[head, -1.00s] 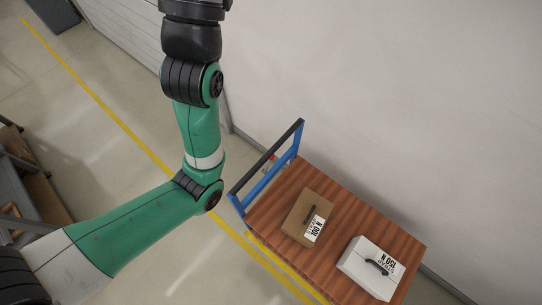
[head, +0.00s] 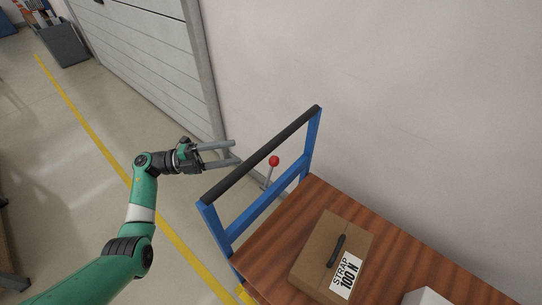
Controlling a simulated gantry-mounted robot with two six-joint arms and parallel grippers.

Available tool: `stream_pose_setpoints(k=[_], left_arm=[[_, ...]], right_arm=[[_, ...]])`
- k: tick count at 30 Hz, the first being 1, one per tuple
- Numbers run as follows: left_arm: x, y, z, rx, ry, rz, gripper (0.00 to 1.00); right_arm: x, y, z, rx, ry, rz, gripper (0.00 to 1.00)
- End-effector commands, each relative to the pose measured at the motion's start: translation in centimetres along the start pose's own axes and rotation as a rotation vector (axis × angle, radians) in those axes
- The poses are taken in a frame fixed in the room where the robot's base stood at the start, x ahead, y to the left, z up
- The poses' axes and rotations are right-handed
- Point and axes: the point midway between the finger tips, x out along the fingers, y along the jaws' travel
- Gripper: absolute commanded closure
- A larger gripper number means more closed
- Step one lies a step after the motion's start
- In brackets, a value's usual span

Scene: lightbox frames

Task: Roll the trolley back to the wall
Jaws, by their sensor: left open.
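The trolley has a reddish-brown wooden deck (head: 285,212) and a blue push frame with a black handle bar (head: 262,153). It stands beside the pale wall (head: 400,110). My left gripper (head: 236,153) is open, with its two grey fingers pointing right toward the handle bar. It is left of the bar's middle, and I cannot tell whether the fingers touch it. A lever with a red knob (head: 273,161) shows behind the frame. My right gripper is out of view.
A brown box (head: 325,245) labelled STRAP 100 N and a white box (head: 427,297), cut off by the picture edge, sit on the deck. A yellow floor line (head: 105,150) runs along the left. A grey shutter door (head: 145,55) is at the back.

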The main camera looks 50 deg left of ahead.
Motion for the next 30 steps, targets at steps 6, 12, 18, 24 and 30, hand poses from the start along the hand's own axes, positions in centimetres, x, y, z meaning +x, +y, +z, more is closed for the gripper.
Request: stream_pose_setpoints(k=[6, 12, 18, 24, 30], left_arm=[[1.5, -0.2, -0.1, 0.004, 0.004, 0.000, 0.38], [5.7, -0.1, -0.1, 0.007, 0.007, -0.002, 0.38], [9.8, -0.1, -0.1, 0.006, 0.005, -0.002, 0.38], [11.7, -0.3, -0.1, 0.005, 0.001, -0.004, 0.38], [11.8, -0.5, -0.1, 0.005, 0.000, -0.004, 0.38]], right_arm=[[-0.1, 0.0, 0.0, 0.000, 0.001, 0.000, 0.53], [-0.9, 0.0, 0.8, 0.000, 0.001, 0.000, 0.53], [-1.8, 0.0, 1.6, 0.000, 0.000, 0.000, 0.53], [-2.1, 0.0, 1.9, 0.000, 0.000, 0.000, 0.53], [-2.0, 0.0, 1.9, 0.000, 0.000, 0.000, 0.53]])
